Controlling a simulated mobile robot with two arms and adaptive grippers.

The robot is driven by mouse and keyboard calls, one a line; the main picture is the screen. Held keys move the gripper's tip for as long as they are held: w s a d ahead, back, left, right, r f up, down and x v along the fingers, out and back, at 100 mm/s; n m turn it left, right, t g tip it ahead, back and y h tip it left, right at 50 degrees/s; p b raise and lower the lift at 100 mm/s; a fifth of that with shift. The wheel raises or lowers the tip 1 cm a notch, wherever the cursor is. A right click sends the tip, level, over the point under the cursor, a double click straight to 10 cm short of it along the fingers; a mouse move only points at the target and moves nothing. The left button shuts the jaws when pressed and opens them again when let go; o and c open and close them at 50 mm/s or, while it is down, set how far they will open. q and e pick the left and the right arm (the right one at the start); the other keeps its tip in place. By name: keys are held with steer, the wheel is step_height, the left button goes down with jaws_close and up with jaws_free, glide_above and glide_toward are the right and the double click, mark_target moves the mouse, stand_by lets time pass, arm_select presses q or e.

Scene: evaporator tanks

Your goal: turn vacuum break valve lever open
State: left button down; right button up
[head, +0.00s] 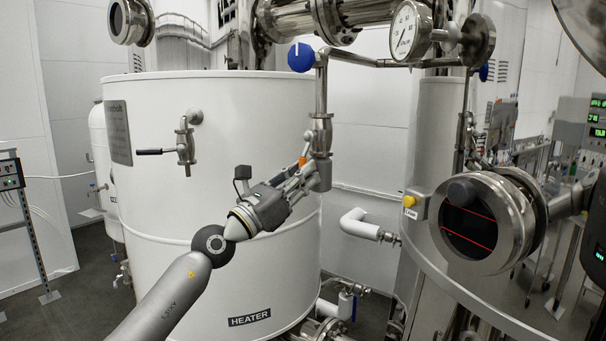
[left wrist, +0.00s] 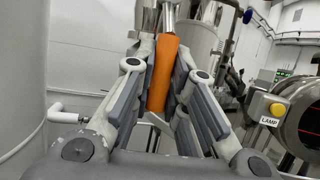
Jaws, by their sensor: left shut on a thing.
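The vacuum break valve (head: 320,135) is a steel valve on a vertical pipe, in front of the white heater tank's right side. Its orange lever (head: 303,160) shows as a small patch in the head view. In the left wrist view the orange lever (left wrist: 162,72) is large and points down between the fingers. My left gripper (head: 306,174) is at the valve, shut on the lever. The fingers hide much of the lever in the head view. My right gripper is not in view.
The white heater tank (head: 220,230) stands behind my left arm, with a black-handled valve (head: 185,145). A blue knob (head: 301,57) and a pressure gauge (head: 408,32) are above. A yellow lamp button (head: 409,201) and a round sight glass (head: 475,225) are to the right.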

arm_select(q)
steer(key=c, duration=1.4)
jaws_free()
steer(key=shift+c, duration=0.2)
steer(key=v, duration=1.2)
